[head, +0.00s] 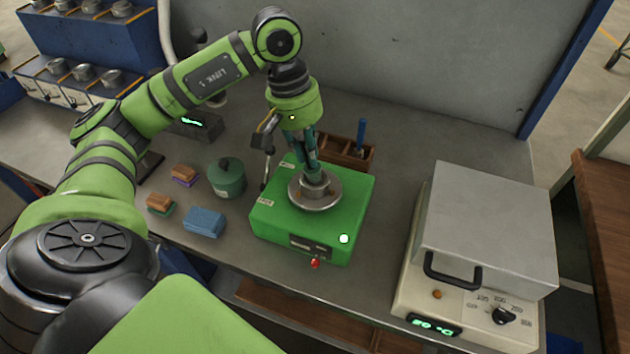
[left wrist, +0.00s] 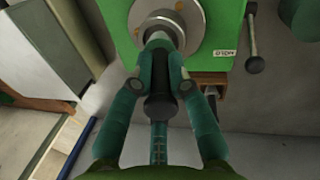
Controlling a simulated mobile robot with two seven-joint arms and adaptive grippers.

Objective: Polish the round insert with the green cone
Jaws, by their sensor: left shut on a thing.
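The round insert (head: 325,203) is a grey metal ring with a raised centre on top of the green machine (head: 345,225). It also shows at the top of the left wrist view (left wrist: 198,22). My left gripper (head: 311,168) is above the insert, pointing down. In the left wrist view its fingers (left wrist: 160,82) are shut on a tool with a dark handle (left wrist: 160,106) and a grey-green tip (left wrist: 157,42), which looks like the green cone. The tip is at the insert's centre; contact depth is hidden. My right gripper is not in view.
A green lidded pot (head: 227,180), a blue block (head: 204,222) and small two-tone blocks (head: 160,204) lie left of the machine. A wooden tray (head: 350,152) stands behind. A furnace box (head: 485,225) with a black handle stands right. A lever (left wrist: 252,40) sits beside the machine.

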